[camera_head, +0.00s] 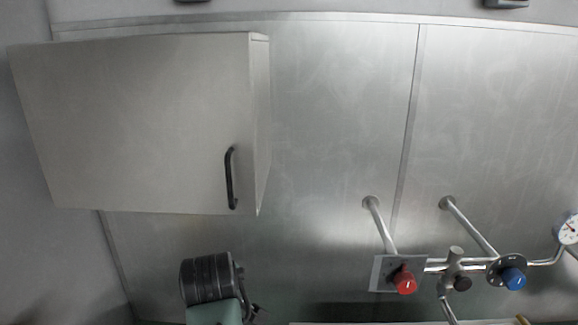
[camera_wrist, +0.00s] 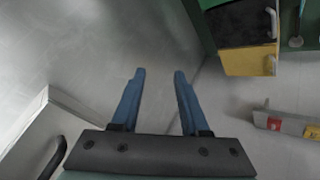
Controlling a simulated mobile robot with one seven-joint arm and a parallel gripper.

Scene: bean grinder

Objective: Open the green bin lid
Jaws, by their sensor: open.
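My gripper (camera_wrist: 158,72) shows in the wrist view with two blue fingers spread apart and nothing between them. A green panel (camera_wrist: 188,22) stands upright at the top, beyond and right of the fingertips. Another green part (camera_wrist: 297,28) is at the top right corner and is cut off by the frame. I cannot tell whether either belongs to the green bin, and no lid can be made out clearly. My gripper touches neither. The head view shows no green bin that I can identify.
A pale cabinet (camera_head: 140,125) with a black handle (camera_head: 231,178) hangs on the steel wall (camera_head: 335,120). Pipes with a red knob (camera_head: 405,283) and a blue knob (camera_head: 513,279) stick out at right. A yellow box (camera_wrist: 247,62) with a dark top is at upper right.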

